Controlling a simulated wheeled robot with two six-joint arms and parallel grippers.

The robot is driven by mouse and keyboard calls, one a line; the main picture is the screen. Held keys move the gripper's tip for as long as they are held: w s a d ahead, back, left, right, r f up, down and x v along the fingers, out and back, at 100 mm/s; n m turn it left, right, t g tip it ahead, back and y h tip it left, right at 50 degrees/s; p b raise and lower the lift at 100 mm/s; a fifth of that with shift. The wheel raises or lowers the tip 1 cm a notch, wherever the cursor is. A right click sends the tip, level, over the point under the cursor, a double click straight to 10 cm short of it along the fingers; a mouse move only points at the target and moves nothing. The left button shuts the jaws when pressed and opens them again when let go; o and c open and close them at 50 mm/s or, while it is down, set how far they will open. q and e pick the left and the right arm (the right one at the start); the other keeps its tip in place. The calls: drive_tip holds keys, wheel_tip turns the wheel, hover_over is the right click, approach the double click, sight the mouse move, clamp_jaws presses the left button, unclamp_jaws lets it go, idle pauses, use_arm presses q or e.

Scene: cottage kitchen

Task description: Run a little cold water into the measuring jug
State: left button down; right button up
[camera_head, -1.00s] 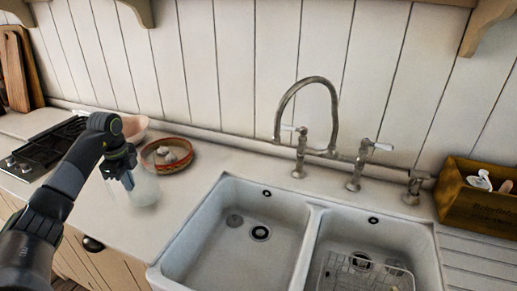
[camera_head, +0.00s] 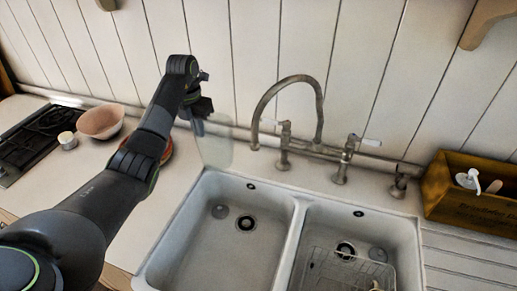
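The measuring jug (camera_head: 217,147) is clear and faint, and looks about upright. My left gripper (camera_head: 201,116) is shut on it at its left side, with the fingers partly hidden. The jug shows just left of the tap spout (camera_head: 255,143), near the back left corner of the left basin (camera_head: 190,245); its height is hard to tell. The bridge tap arches to the left, with a left white lever (camera_head: 269,121) and a right white lever (camera_head: 370,142). No water stream shows. My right gripper is out of view.
A rack (camera_head: 345,275) lies in the right basin (camera_head: 395,235). A wooden box (camera_head: 465,205) with a white pump bottle (camera_head: 468,180) stands at right. A pink bowl (camera_head: 101,122), a small pot (camera_head: 68,140) and a hob (camera_head: 30,140) are at left. My arm mostly hides a reddish dish (camera_head: 168,152).

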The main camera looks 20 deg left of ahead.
use_arm(q)
drive_tip(key=shift+m, duration=0.6)
drive_tip(key=f, duration=0.3)
drive_tip(key=d+f, duration=0.1)
drive_tip(key=shift+w+f, duration=0.2)
drive_tip(key=shift+w, duration=0.1)
drive_tip(key=shift+f, duration=0.45)
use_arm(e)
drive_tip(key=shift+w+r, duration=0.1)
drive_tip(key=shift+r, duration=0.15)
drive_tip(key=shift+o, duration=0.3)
